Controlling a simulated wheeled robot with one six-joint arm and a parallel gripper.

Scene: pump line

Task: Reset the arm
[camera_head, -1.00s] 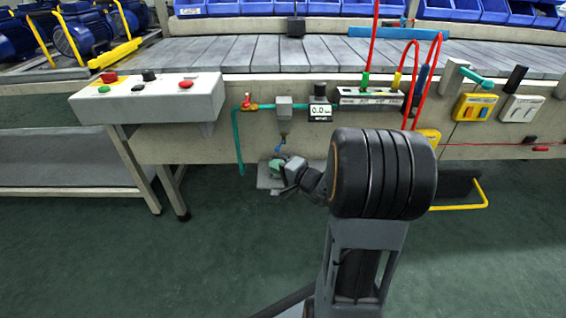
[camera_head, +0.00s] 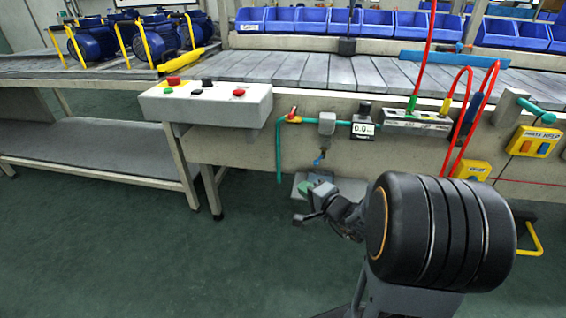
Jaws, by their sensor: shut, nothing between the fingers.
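My arm rises from the bottom right, with its large black rounded joint in front of the bench. My gripper (camera_head: 300,219) is at the arm's left end, small in the picture, low in front of the bench. It is shut and I see nothing held in it. A green part shows beside it, close to a grey plate (camera_head: 343,186) under the bench. Part of that plate is hidden by my arm.
A control box (camera_head: 205,104) with red, green and black buttons sticks out from the bench at left. Hoses, a digital gauge (camera_head: 363,127) and red cables line the bench front. Blue pumps (camera_head: 92,40) stand at back left. The green floor (camera_head: 120,245) at front left is clear.

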